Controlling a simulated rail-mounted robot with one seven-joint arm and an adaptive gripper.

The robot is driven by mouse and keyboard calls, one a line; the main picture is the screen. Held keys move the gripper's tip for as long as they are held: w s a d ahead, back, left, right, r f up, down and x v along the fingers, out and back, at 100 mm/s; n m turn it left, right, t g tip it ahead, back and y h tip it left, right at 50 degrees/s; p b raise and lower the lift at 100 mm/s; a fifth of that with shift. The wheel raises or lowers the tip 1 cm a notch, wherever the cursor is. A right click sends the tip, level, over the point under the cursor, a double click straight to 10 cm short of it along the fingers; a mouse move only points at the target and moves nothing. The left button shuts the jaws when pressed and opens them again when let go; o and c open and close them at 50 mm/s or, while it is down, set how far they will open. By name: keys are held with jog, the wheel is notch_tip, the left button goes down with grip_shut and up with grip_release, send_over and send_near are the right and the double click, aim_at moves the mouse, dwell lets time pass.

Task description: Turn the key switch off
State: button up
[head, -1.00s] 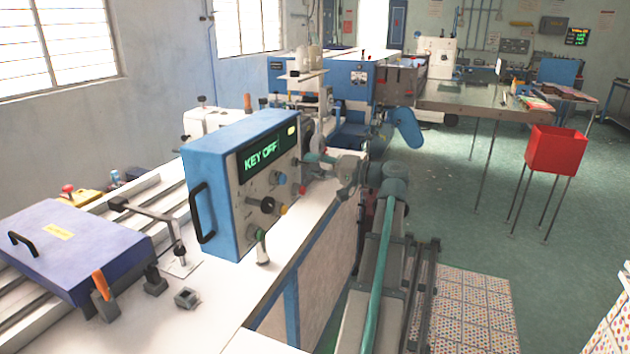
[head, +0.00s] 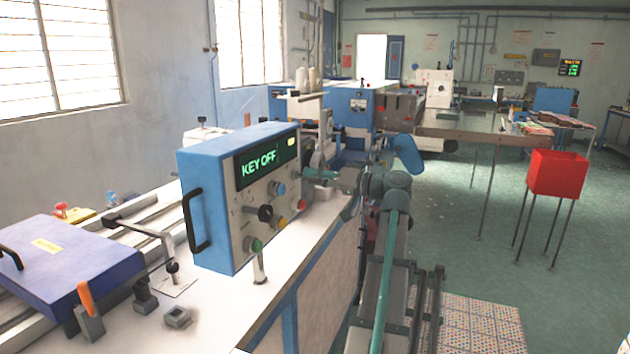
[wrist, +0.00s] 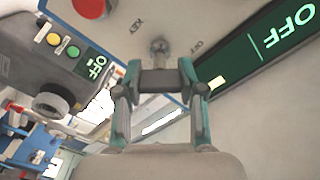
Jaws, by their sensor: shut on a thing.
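The blue and white control box (head: 215,185) stands on the white machine top. Its display (head: 268,163) reads "KEY OFF" in green, and part of the display (wrist: 275,50) shows "OFF" in the wrist view. The key switch (wrist: 159,47) is a small round metal part on the pale panel between "KEY" and "OFF" labels. My gripper (wrist: 158,72) is right at it, jaws shut on the key; the tips hide most of the key. In the head view my gripper (head: 318,175) reaches the panel's right side from the right, where the switch is not clearly seen.
Several coloured knobs and buttons (head: 278,189) sit on the panel close to my gripper. A purple box (head: 65,265) is on the left of the machine top. A red bin (head: 557,174) on legs stands on the open floor at right.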

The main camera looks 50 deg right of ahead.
jog(key=o, duration=1.2)
jog(key=shift+c, duration=0.2)
jog(key=shift+s, duration=0.1)
jog(key=v, duration=1.2)
